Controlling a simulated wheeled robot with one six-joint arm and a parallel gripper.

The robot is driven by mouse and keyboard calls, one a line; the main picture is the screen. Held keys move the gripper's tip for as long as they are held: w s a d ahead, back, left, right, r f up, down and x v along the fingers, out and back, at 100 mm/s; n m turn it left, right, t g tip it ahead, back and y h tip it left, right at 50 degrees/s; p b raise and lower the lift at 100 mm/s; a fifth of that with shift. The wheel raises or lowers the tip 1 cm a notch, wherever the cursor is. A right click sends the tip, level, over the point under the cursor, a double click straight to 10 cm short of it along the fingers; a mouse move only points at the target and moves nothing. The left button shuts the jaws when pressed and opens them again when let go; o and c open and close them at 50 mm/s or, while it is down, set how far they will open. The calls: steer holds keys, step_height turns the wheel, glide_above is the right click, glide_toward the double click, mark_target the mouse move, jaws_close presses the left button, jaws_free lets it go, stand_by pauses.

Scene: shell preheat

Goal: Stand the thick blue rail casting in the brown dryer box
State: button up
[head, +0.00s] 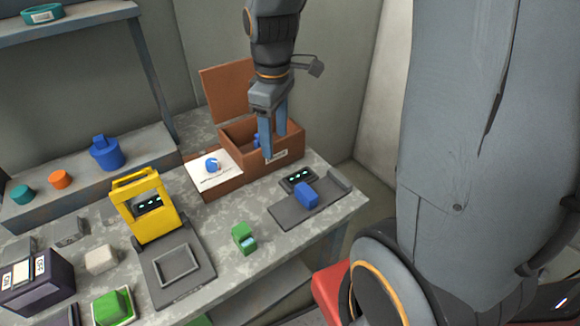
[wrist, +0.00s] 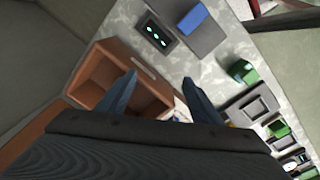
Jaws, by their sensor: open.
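The brown dryer box (head: 226,133) stands at the back of the bench with its lid raised; its walls and part of its inside also show in the wrist view (wrist: 100,57). My gripper (head: 273,144) is open over the box, fingers pointing down, with nothing seen between the fingertips in the wrist view (wrist: 160,77). Another blue block (head: 306,195) lies on a dark scale-like plate, also in the wrist view (wrist: 198,20). I cannot tell which is the thick rail casting.
A white card with a blue shape (head: 212,165) is left of the box opening. A yellow frame (head: 160,205), a green block (head: 244,238) and a grey tray (head: 177,265) are nearer. A blue pot-like piece (head: 105,153) sits on the left shelf.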

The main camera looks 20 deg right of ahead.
steer(key=s+f+m, duration=0.3)
steer(key=s+m, duration=0.6)
steer(key=s, duration=0.1)
stand_by(0.8)
